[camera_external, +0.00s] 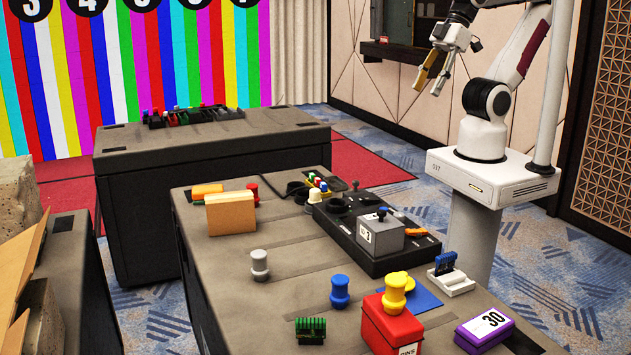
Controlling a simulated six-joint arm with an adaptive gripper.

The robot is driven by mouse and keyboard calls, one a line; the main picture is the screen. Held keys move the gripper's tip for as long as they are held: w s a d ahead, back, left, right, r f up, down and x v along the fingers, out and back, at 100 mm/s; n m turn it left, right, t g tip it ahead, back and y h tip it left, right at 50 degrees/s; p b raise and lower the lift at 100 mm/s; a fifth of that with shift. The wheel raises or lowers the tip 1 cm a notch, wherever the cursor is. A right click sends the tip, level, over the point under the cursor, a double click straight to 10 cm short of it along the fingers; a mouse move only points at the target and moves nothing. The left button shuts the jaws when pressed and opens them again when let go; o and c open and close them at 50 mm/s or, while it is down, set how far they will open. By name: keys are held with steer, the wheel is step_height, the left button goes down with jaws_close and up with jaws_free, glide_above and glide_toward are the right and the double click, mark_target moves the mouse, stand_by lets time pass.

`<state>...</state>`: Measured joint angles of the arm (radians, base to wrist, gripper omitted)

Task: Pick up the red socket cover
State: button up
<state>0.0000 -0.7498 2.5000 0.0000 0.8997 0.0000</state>
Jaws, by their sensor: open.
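I cannot tell for certain which thing is the red socket cover. A small red piece (253,191) stands behind the right end of a tan block (231,213) on the near table, and is partly hidden by it. A larger red box (391,327) with a white label stands at the front, with a yellow pin-shaped piece (395,292) on top. Small red pieces (146,113) also show among the row on the far table. My gripper (428,88) is open and empty, raised in the air at the upper right, well apart from all of these.
The near table (290,266) also holds a black control panel (345,232) with a grey joystick box (380,236), grey (260,265) and blue (339,291) pins, a green piece (310,331) and a purple box (484,331). Its left middle is mostly clear.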

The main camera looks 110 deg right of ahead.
steer(key=shift+w, duration=0.15)
steer(key=w+d+f+t+h, duration=0.1)
steer(key=w+d+f, duration=0.3)
steer(key=w, duration=0.5)
steer(key=w+d+f+m+t+h, duration=0.1)
steer(key=w+d+f, duration=0.1)
steer(key=w+d, duration=0.5)
steer(key=w+d+f+t, duration=0.1)
steer(key=w+d+f, duration=0.2)
steer(key=w, duration=0.9)
steer(key=shift+w+d+f+m+t, duration=0.2)
steer(key=shift+w+d+f+t, duration=0.65)
steer(key=shift+d+f, duration=1.85)
steer(key=shift+w+d+f+m+t, duration=0.2)
steer(key=shift+w+d+f+t, duration=0.65)
steer(key=shift+f, duration=3.5)
steer(key=shift+w+d+f+m+t, duration=0.25)
steer(key=shift+w+d+f, duration=1.55)
steer(key=shift+f, duration=1.75)
steer(key=shift+s+d, duration=0.2)
steer(key=shift+d, duration=0.05)
steer(key=shift+x, duration=1.25)
